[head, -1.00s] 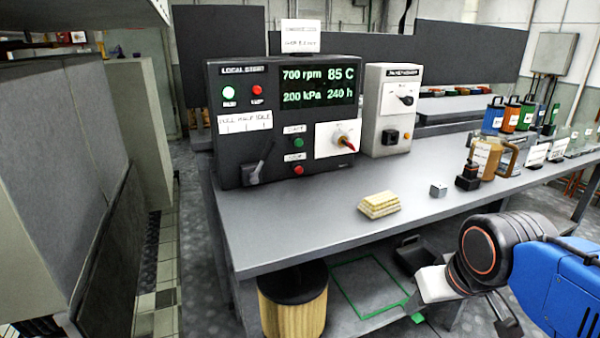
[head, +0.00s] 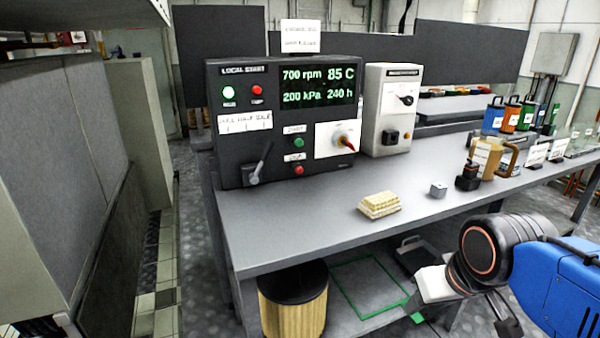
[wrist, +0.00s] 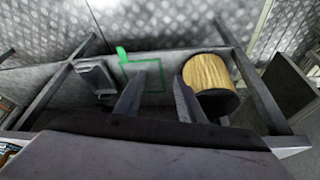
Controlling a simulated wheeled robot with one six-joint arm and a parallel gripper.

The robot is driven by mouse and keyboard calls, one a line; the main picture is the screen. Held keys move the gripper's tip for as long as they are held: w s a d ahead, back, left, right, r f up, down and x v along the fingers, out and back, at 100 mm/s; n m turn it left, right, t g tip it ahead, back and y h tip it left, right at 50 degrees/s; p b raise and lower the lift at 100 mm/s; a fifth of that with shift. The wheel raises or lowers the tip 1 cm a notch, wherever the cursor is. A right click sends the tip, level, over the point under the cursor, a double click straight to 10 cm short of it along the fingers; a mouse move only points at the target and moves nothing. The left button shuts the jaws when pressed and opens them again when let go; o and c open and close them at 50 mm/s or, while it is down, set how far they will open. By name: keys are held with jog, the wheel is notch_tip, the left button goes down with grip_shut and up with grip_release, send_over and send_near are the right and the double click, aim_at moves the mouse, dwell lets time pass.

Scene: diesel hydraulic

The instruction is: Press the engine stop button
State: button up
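The engine control panel (head: 282,120) is a dark box on the bench, with a green-lit display reading 700 rpm, 85 C, 200 kPa and 240 h. The stop button (head: 299,170) is a small red button low on the panel, under a small label. A green start button (head: 299,142) sits above it. My gripper (head: 507,325) is in the lower right of the head view, in front of the bench and well away from the panel. In the wrist view its two fingers (wrist: 155,97) are spread with nothing between them. The panel is not in the wrist view.
The grey bench (head: 330,220) carries a yellow stack (head: 379,205), a small grey cube (head: 438,189) and a tan jug (head: 487,158). A lever (head: 261,163) stands left of the stop button. A white switch box (head: 389,110) is right of the panel. A drum (head: 293,300) stands below.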

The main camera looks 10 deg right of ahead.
grip_shut()
dwell(1.7)
